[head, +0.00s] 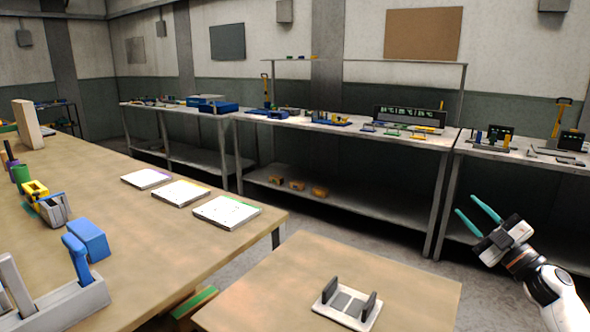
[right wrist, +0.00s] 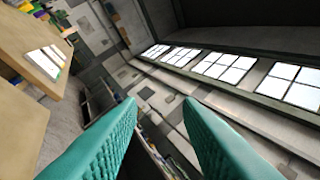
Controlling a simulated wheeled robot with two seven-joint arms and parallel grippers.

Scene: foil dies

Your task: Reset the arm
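My right gripper (head: 476,215) is at the right of the head view, raised beside the small front table, with its teal fingers spread apart. Its two teal fingers also show in the right wrist view (right wrist: 160,112), with a gap between them and nothing held. They point toward the wall and the windows. My left gripper is not in view.
A small table (head: 270,300) in front bears a white fixture (head: 328,304) with two dark uprights. A long table (head: 130,245) at left holds papers, blue blocks (head: 90,238) and a grey holder (head: 75,302). Wall benches (head: 300,178) stand behind, with floor between.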

